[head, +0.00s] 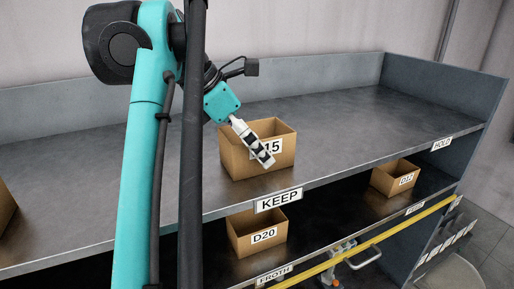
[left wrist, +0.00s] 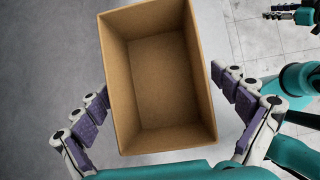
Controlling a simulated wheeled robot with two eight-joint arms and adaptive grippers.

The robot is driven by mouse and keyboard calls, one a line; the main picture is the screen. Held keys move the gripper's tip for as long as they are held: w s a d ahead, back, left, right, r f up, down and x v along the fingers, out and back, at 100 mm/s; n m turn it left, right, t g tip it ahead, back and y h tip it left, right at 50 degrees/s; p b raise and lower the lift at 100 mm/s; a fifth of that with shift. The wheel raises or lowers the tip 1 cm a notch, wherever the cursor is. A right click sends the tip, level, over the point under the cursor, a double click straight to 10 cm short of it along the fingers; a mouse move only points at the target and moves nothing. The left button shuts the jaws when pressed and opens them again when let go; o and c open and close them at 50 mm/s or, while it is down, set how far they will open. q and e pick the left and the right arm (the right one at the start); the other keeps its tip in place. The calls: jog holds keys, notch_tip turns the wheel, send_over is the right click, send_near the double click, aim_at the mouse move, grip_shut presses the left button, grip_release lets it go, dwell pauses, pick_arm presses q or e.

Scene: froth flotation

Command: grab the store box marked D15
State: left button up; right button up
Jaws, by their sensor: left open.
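An open-topped brown cardboard box (head: 230,156) stands on the upper shelf, above the KEEP label. Its front label reads "15", with the first part hidden by my left gripper (head: 252,142). In the left wrist view the box (left wrist: 160,80) is empty inside. My left gripper (left wrist: 166,112) is open there, with one finger along each side of the box. The left finger looks very close to the wall; whether either finger touches cannot be told. My right gripper (left wrist: 290,12) shows small at the top right of the left wrist view, away from the box; its opening is unclear.
A box marked D20 (head: 257,238) and a smaller box marked D12 (head: 396,178) stand on the lower shelf. Another box (head: 5,208) is cut off at the left edge. The upper shelf (head: 350,120) is clear right of the middle box, up to a side panel (head: 440,95).

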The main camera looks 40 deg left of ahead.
pick_arm(q)
jog(key=shift+w+d+f, duration=0.1)
jog(key=shift+w+f, duration=0.2)
jog(key=shift+f, duration=0.25)
jog(key=c, duration=1.3)
jog(key=shift+r, duration=0.1)
